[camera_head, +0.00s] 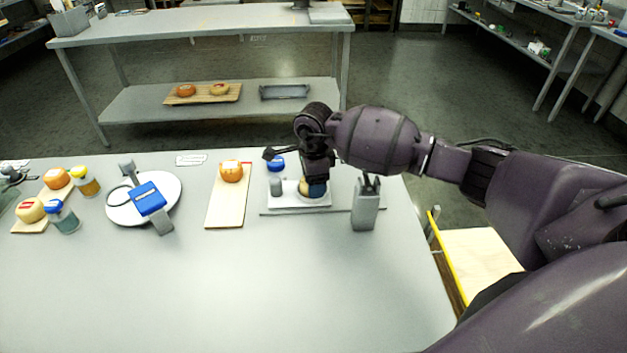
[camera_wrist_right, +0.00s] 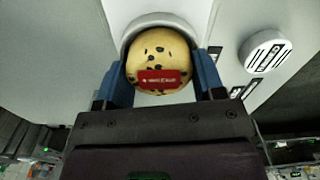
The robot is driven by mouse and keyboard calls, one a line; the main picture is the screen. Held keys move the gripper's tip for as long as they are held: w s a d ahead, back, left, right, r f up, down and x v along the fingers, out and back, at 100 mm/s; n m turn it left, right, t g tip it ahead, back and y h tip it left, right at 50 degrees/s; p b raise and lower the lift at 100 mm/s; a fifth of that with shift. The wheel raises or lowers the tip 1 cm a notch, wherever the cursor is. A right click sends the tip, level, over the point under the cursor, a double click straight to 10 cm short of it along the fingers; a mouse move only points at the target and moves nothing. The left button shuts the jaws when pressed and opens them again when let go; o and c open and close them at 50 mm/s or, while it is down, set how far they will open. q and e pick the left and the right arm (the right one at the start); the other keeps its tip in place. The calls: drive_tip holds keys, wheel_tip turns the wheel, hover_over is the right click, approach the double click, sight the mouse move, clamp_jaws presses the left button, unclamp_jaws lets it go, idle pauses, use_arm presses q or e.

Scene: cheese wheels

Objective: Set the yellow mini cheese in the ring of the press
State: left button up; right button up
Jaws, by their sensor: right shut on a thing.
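My right gripper (camera_head: 316,186) is shut on the yellow mini cheese (camera_wrist_right: 158,58), a pale yellow round with dark specks and a red label. Its blue fingers grip the cheese from both sides in the right wrist view (camera_wrist_right: 163,85). The cheese also shows beside the fingers in the head view (camera_head: 305,187). The pale ring (camera_wrist_right: 133,34) curves around the cheese's far side. The press's white base (camera_head: 298,203) lies below. I cannot tell how deep the cheese sits or whether it rests on the bottom. My left gripper is not clearly seen.
A round grey slotted piece (camera_wrist_right: 265,51) stands beside the ring. A grey holder (camera_head: 364,205) stands close right of the press. A board (camera_head: 226,210) with an orange cheese (camera_head: 231,171) lies left. A white round plate (camera_head: 120,213) is farther left. The table's front is clear.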

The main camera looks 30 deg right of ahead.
drive_tip(key=o, duration=0.6)
drive_tip(key=shift+s+f, duration=0.3)
drive_tip(key=shift+f, duration=0.4)
drive_tip(key=o, duration=0.4)
drive_tip(key=shift+f, duration=0.2)
drive_tip(key=shift+o, duration=0.2)
drive_tip(key=shift+a, duration=0.1)
wheel_tip(320, 180, up, 14)
drive_tip(key=p, duration=0.1)
drive_tip(key=shift+w, duration=0.3)
